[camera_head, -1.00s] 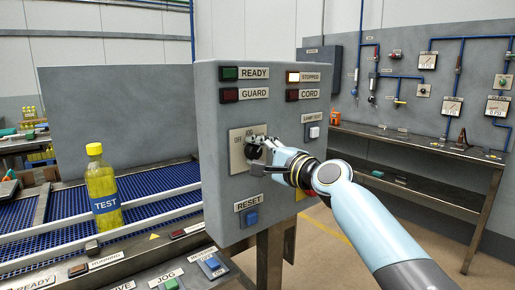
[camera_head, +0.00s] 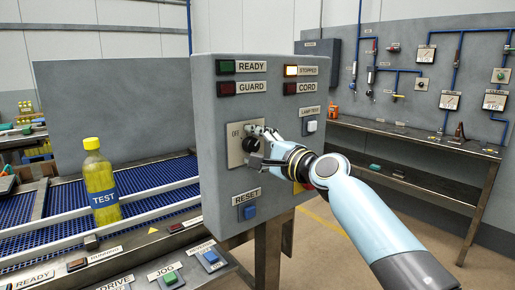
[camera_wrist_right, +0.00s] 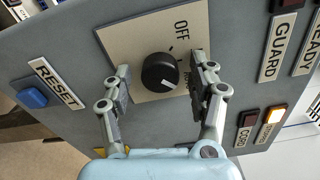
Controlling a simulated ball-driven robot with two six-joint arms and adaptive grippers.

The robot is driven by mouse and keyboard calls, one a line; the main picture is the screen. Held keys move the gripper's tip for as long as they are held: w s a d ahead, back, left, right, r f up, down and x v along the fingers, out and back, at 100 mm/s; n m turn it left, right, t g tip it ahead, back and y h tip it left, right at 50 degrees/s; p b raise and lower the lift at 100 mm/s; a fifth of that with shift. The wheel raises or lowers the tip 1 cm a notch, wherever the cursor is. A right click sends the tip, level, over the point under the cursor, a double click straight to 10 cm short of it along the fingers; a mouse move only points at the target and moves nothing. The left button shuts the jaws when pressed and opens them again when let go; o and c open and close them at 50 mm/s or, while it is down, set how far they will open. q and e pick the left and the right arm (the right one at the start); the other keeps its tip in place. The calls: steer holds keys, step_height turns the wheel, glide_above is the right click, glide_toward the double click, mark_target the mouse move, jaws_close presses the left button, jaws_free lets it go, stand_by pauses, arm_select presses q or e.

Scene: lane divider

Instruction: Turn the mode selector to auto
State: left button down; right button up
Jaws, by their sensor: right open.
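The mode selector is a round black knob (camera_wrist_right: 159,72) with a white mark, on a beige plate (camera_wrist_right: 125,42) fixed to the grey control panel. The plate also shows in the head view (camera_head: 235,158). In the right wrist view an OFF label reads beside the knob; another label is partly hidden by a finger, and I cannot read it. The white mark points toward the lower right of that view. My right gripper (camera_wrist_right: 158,68) is open, its fingers on either side of the knob with visible gaps. It covers much of the plate in the head view (camera_head: 257,146). My left gripper is not in view.
A blue RESET button (camera_head: 249,212) is below the plate, and a LAMP TEST button (camera_head: 311,127) is to its right. The STOPPED lamp (camera_head: 291,71) glows amber. A yellow TEST bottle (camera_head: 99,180) stands on the blue conveyor at left. A workbench (camera_head: 420,142) runs along the right wall.

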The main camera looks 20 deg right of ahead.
steer(key=v, duration=1.2)
